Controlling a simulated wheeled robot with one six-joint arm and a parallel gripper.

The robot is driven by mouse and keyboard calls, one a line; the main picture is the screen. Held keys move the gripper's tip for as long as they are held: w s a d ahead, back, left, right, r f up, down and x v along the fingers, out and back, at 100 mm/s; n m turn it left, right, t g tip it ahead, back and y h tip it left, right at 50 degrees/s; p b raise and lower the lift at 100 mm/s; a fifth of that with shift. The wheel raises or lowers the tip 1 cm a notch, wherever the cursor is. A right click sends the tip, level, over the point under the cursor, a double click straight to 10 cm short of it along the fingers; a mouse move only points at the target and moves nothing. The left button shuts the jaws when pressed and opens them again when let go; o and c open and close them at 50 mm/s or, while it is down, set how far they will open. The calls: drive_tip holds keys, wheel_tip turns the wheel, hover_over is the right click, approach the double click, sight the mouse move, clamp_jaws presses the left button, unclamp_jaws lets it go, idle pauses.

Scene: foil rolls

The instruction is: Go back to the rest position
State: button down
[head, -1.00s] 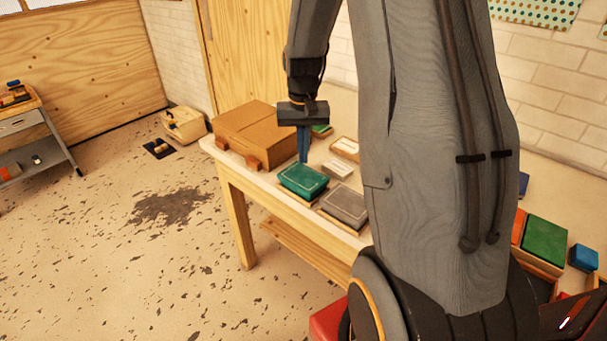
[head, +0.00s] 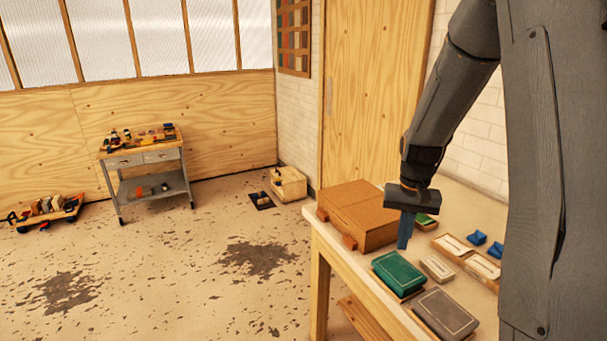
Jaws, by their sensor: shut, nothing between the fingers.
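My gripper (head: 404,244) points down above the wooden table (head: 315,243), with its blue fingers together and nothing held. It hangs just right of the brown cardboard box (head: 362,207) and behind the green box (head: 398,269) in the picture. My grey arm comes down from the upper right and hides part of the table's right side.
A grey box (head: 444,312), a small pale block (head: 437,268) and a tray with blue pieces (head: 478,238) are on the table. A metal cart (head: 152,187) with tools stands at the back left. A wooden box (head: 288,184) sits on the floor by the wall.

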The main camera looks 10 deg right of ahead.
drive_tip(key=s+a+f+n+b, duration=0.2)
drive_tip(key=s+a+b, duration=0.1)
drive_tip(key=s+a, duration=0.4)
drive_tip(key=s+a+f+n+t+b, duration=0.1)
drive_tip(key=s+a+f+n+b, duration=0.1)
drive_tip(key=s+a, duration=0.5)
drive_tip(key=shift+s+f+n+b, duration=0.25)
drive_tip(key=shift+f+n+b, duration=0.25)
drive_tip(key=shift+b, duration=0.65)
drive_tip(key=shift+a, duration=0.1)
